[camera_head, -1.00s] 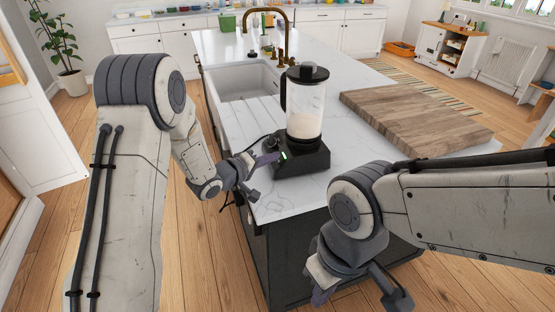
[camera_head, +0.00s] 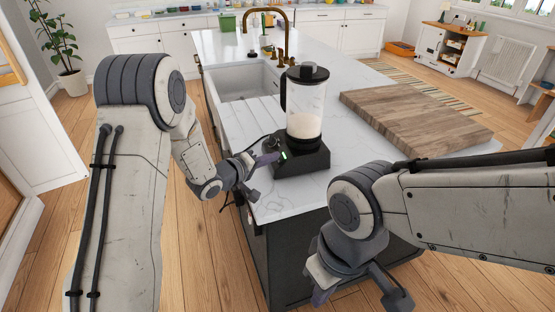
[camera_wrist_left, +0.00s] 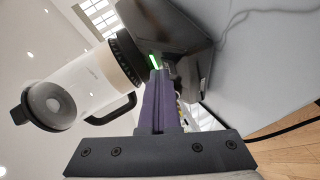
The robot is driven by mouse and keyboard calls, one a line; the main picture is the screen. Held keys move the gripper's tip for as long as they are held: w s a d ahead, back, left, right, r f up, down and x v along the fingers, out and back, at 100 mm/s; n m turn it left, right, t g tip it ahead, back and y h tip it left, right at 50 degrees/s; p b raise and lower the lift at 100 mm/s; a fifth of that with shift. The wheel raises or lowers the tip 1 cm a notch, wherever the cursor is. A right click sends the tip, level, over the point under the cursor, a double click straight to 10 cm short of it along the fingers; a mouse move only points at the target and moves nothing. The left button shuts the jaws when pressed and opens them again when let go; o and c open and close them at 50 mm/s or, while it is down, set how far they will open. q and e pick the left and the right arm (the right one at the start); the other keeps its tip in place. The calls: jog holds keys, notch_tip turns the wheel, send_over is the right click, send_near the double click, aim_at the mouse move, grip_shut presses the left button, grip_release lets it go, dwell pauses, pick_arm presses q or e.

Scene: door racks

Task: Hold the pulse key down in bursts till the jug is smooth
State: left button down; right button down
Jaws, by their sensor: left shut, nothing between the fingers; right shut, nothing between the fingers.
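The blender's clear jug (camera_head: 305,108) stands upright on its black base (camera_head: 300,160) at the near end of the island. It has a black lid and handle, and pale contents fill its lower part. A green light (camera_head: 284,156) glows on the base's left side, and it also shows in the left wrist view (camera_wrist_left: 155,61). My left gripper (camera_head: 275,157) is shut and empty, its purple fingertips (camera_wrist_left: 158,76) at the base beside that light. I cannot tell whether they touch a key, as the fingers cover that spot. My right gripper (camera_head: 321,296) is shut and empty, low in front of the island.
A wooden board (camera_head: 415,118) lies on the white worktop (camera_head: 245,140) right of the blender. A sink (camera_head: 248,82) with a brass tap (camera_head: 268,20) is set behind it. The worktop just in front of the base is clear.

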pick_arm(q)
jog(key=shift+s+a+r+p, duration=0.2)
jog(key=shift+a+r+p, duration=0.25)
jog(key=shift+r+p, duration=0.25)
jog(key=a+r+p, duration=0.1)
jog(key=r+p, duration=0.1)
jog(key=s+a+r+p, duration=0.1)
jog(key=r+p, duration=0.1)
jog(key=shift+a, duration=0.35)
dwell(0.3)
